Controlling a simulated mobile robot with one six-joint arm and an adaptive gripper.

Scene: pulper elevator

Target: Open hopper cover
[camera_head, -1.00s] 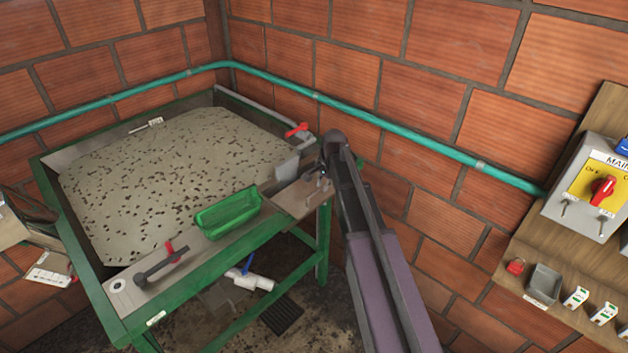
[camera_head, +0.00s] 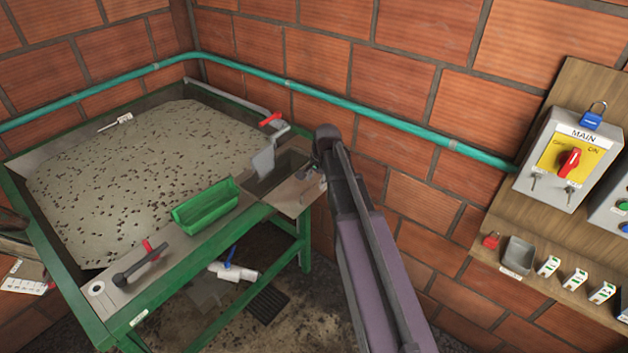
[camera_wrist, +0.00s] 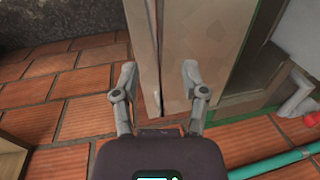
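The hopper cover (camera_head: 296,193), a flat grey-brown plate, sits at the right front corner of the green-framed table. A dark rectangular opening (camera_head: 268,183) shows left of it, beside an upright grey plate (camera_head: 263,161). My gripper (camera_head: 318,172) is at the cover's right end; its fingertips are partly hidden by my arm there. In the wrist view, my gripper's fingers (camera_wrist: 159,80) stand apart, with a beige panel (camera_wrist: 190,35) and a dark narrow gap between or beyond them. I cannot tell whether either finger touches it.
A green tray (camera_head: 205,207) and a black lever with a red part (camera_head: 140,264) are on the table's front ledge. A teal pipe (camera_head: 400,128) runs along the brick wall. A MAIN switch box (camera_head: 568,160) with a blue padlock is on a wooden board at right.

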